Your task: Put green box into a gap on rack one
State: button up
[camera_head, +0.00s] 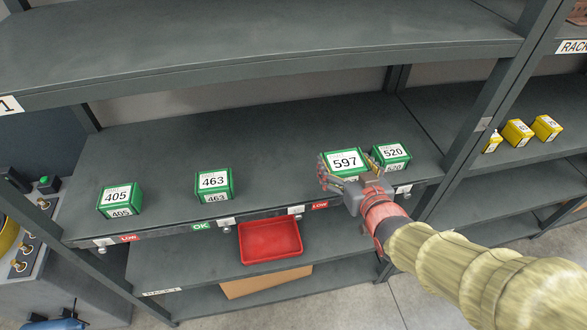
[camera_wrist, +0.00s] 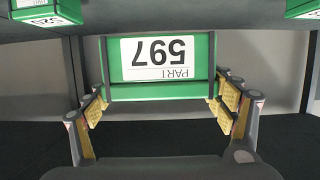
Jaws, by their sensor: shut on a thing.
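My gripper (camera_head: 345,178) is shut on the green box labelled 597 (camera_head: 345,161), at the front right of the rack's middle shelf (camera_head: 270,172). In the wrist view the box (camera_wrist: 160,88) sits between the two yellow-padded fingers (camera_wrist: 160,105), its label upside down. Whether the box touches the shelf is unclear. Green box 520 (camera_head: 391,157) stands close on its right. Green box 463 (camera_head: 213,184) and green box 405 (camera_head: 119,199) stand further left on the same shelf, with a wide open stretch between 463 and 597.
A red tray (camera_head: 270,241) and a cardboard piece (camera_head: 265,283) are on lower levels. The upper shelf (camera_head: 250,45) overhangs the middle one. A rack post (camera_head: 490,110) stands right of box 520. Yellow boxes (camera_head: 517,132) sit on the neighbouring rack. LOW and OK tags line the shelf edge.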

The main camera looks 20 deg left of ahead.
jog(key=w+a+f, duration=0.2)
jog(key=a+f, duration=0.1)
jog(key=w+a+f, duration=0.2)
jog(key=a+f, duration=0.1)
jog(key=a, duration=0.1)
jog(key=w+a+f, duration=0.2)
jog(key=a+f, duration=0.1)
jog(key=a, duration=0.1)
jog(key=shift+w, duration=0.4)
jog(key=shift+w+a+f, duration=0.15)
jog(key=shift+f, duration=1.65)
jog(key=shift+f, duration=0.1)
jog(key=o, duration=1.6)
jog(key=shift+f, duration=0.15)
